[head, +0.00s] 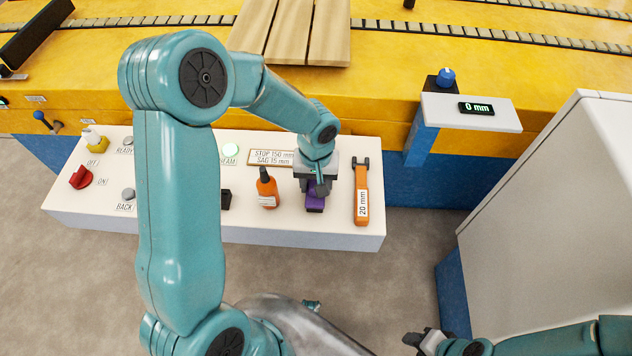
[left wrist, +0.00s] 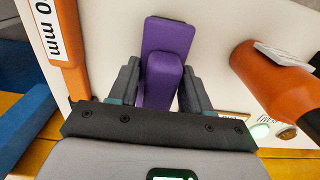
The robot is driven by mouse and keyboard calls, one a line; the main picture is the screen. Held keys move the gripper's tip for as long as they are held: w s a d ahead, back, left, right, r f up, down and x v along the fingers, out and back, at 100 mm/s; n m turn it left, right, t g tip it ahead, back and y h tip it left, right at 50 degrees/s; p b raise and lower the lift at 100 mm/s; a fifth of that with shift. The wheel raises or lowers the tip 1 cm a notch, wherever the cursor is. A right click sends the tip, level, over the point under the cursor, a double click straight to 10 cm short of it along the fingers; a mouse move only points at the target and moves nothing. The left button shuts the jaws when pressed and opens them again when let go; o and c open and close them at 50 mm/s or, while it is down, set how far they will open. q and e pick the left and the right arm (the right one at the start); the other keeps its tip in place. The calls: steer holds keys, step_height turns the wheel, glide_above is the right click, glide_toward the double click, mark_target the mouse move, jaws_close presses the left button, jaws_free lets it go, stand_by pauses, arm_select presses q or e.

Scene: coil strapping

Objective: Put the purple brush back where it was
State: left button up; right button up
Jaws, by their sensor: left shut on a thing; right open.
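The purple brush (head: 315,203) is at the white panel (head: 290,233), between the orange bottle and the orange 20 mm tool. My left gripper (head: 318,186) reaches down onto it from above and is shut on it. In the left wrist view the purple brush (left wrist: 168,45) lies between the two dark fingers of my left gripper (left wrist: 162,85), its block-like handle toward the camera. I cannot tell whether the brush touches the panel. My right gripper (head: 420,339) is open and empty, low over the floor near the grey cabinet.
The orange bottle (head: 267,190) stands close left of the brush, and the orange 20 mm tool (head: 361,195) lies close right. A small black block (head: 225,199) sits further left. A blue post with a 0 mm display (head: 477,108) rises behind right. The panel's front edge strip is clear.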

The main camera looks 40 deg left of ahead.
arm_select(q)
steer(key=o, duration=1.1)
steer(key=shift+r, duration=0.15)
steer(key=shift+w+r+p, duration=0.1)
steer(key=shift+r+p, duration=0.25)
step_height(320, 180, up, 11)
steer(key=shift+r+p, duration=0.15)
steer(key=shift+p, duration=0.3)
steer(key=shift+s, duration=0.2)
